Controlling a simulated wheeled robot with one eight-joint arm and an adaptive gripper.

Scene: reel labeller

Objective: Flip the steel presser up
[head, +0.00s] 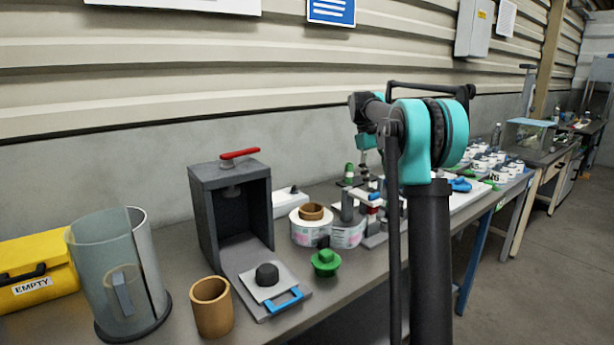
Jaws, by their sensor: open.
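The reel labeller (374,238) stands on the bench right of centre in the head view, with a label reel (312,228) at its left and grey upright posts and a small red and white part on it. The steel presser is too small and too crowded by other parts for me to tell it apart or say whether it is up or down. My arm reaches across the right of the view. My gripper (356,182) seems to be the small dark end beyond the teal wrist, behind the labeller's posts. It is open; its fingertips are hard to make out.
A dark box press with a red handle (239,154) stands left of the labeller. Several white pots (492,162) stand farther right.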

